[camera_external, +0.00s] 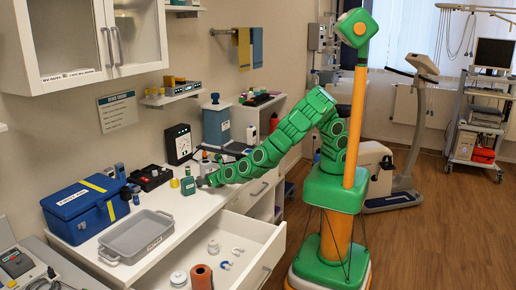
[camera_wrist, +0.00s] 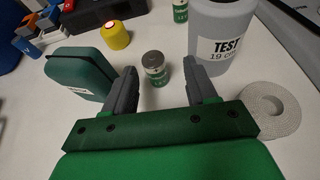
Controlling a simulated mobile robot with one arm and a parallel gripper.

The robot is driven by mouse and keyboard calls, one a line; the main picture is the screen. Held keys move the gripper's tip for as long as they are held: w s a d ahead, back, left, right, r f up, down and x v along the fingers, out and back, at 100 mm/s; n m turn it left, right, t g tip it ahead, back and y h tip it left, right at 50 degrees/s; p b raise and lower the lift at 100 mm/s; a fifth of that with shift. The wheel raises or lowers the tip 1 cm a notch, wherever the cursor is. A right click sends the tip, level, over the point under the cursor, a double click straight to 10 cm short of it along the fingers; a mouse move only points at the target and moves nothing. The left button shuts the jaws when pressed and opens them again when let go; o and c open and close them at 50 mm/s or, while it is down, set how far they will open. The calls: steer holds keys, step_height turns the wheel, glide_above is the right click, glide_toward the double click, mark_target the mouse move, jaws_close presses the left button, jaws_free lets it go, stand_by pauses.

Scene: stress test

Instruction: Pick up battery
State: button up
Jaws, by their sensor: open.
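A small upright cylinder (camera_wrist: 154,68) with a silvery top and a green and white label stands on the white surface in the wrist view. It looks like the battery, though I cannot read its label. A similar cylinder (camera_wrist: 180,11) is partly cut off at the top edge. My gripper (camera_wrist: 160,74) is open and empty; the nearer cylinder shows between its fingers, slightly ahead of the tips, with no clear contact. In the external view my gripper (camera_external: 204,180) is low over the white counter, and I cannot make out the battery there.
A dark green box (camera_wrist: 80,72) stands close to the left finger. A bottle marked TEST (camera_wrist: 218,36) and a pale ring (camera_wrist: 271,108) are at the right. A yellow cylinder (camera_wrist: 115,37) stands behind. A grey tray (camera_external: 160,218) and blue case (camera_external: 85,207) are on the counter above an open drawer (camera_external: 262,252).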

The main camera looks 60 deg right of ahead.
steer(key=shift+a+x, duration=0.2)
steer(key=shift+x, duration=2.35)
steer(key=shift+a, duration=0.1)
steer(key=c, duration=1.1)
steer(key=shift+o, duration=0.2)
steer(key=shift+r, duration=0.1)
